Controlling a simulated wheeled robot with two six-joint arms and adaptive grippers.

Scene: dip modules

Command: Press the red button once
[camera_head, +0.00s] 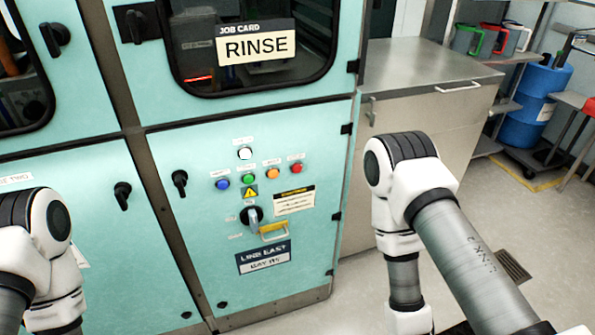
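The red button (297,169) is the rightmost in a row of round buttons on the teal cabinet's lower door (200,255). A small label sits just above it. Nothing covers the button. My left arm stands at the lower left and my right arm at the right of the panel. Both are apart from the button. Neither gripper shows in the camera view; only arm links are visible.
Beside the red button are an orange button (273,173), a green button (248,178) and a blue button (222,183), with a white one (245,153) above. A steel cabinet (430,75) stands at right.

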